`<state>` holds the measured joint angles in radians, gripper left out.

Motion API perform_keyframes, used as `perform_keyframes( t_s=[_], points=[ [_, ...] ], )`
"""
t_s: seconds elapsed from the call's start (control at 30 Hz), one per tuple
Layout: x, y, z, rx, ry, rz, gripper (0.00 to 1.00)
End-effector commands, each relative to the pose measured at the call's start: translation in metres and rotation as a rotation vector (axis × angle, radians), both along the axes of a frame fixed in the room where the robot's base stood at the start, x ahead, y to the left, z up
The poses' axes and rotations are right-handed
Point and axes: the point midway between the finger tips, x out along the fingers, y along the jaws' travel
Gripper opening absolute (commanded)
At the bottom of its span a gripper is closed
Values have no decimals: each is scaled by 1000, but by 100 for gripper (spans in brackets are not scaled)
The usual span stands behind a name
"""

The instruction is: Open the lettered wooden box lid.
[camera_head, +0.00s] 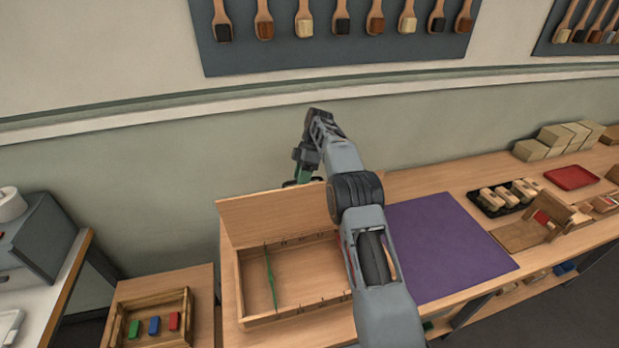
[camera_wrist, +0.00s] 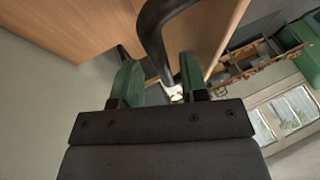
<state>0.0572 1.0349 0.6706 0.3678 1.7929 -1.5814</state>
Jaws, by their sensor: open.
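The wooden box (camera_head: 240,290) stands on the bench with its inside open to view. Its lid (camera_head: 265,215) stands up along the box's back side, leaning slightly back; no letters are readable on it. My gripper (camera_head: 303,182) is at the lid's top edge, toward its right part, with green fingers. I cannot tell whether they touch the lid. In the wrist view my gripper (camera_wrist: 160,77) has its two green fingers apart with nothing clearly held between them. My arm hides the box's right end. A thin green divider (camera_head: 270,275) stands inside the box.
A purple mat (camera_head: 450,250) lies bare right of my arm. Beyond it are a black tray of brushes (camera_head: 483,205), a red tray (camera_head: 571,178) and stacked blocks (camera_head: 555,137). A small crate (camera_head: 122,322) with coloured pieces stands at lower left. The wall is behind the lid.

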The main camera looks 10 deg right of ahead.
Motion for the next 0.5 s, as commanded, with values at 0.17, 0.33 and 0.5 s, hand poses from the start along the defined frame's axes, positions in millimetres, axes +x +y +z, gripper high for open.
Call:
perform_keyframes(
  t_s=[0.17, 0.33, 0.5],
  points=[
    [-10, 0, 25, -1, -3, -1, 40],
    [-35, -2, 53, -1, -5, -1, 40],
    [-64, -3, 78, -1, -2, -1, 40]
  ],
)
